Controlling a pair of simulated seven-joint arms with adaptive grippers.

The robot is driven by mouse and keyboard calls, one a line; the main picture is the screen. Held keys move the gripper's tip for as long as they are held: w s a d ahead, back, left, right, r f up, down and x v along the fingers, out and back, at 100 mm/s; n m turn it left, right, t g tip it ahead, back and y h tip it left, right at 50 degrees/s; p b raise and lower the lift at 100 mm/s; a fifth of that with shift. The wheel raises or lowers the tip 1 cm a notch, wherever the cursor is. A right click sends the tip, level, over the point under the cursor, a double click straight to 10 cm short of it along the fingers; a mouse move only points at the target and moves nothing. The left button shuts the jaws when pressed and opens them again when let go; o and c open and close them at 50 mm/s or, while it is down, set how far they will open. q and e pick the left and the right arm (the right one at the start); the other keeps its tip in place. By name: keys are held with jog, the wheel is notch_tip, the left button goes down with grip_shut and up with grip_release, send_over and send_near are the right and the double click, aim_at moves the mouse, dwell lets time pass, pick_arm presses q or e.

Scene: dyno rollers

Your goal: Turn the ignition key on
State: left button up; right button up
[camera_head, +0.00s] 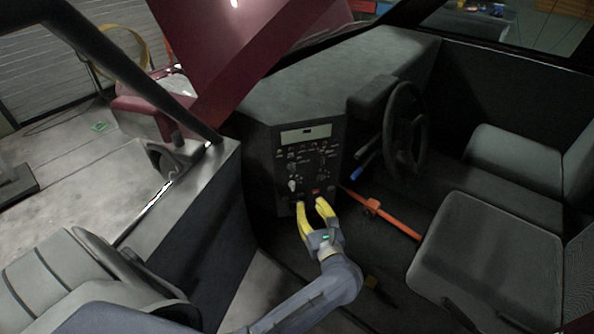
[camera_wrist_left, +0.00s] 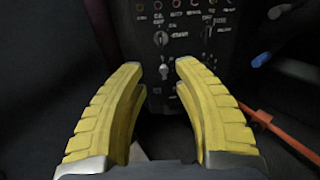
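The dark control panel (camera_head: 307,160) on the dashboard carries a display, several knobs and switches, and small labels. It also shows in the left wrist view (camera_wrist_left: 195,50). A pale knob or key-like piece (camera_wrist_left: 164,69) on the panel lies between the yellow fingertips as seen in the left wrist view; I cannot tell for sure that it is the ignition key. My left gripper (camera_head: 311,202) is open in front of the panel's lower part, its fingers pointing at the panel. The wrist view shows the gap between its fingers (camera_wrist_left: 160,66), with nothing clearly gripped. My right gripper is not in view.
A steering wheel (camera_head: 403,130) stands right of the panel, with a blue-tipped lever (camera_head: 357,174) below it. An orange bar (camera_head: 385,215) runs low to the right of my gripper. Seats (camera_head: 480,255) fill the right side, and a door panel (camera_head: 195,225) stands left.

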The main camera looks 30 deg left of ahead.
aim_at(295, 170)
pick_arm(q)
jog(key=x, duration=1.7)
jog(key=shift+d, duration=0.1)
jog(key=shift+o, duration=0.2)
grip_shut()
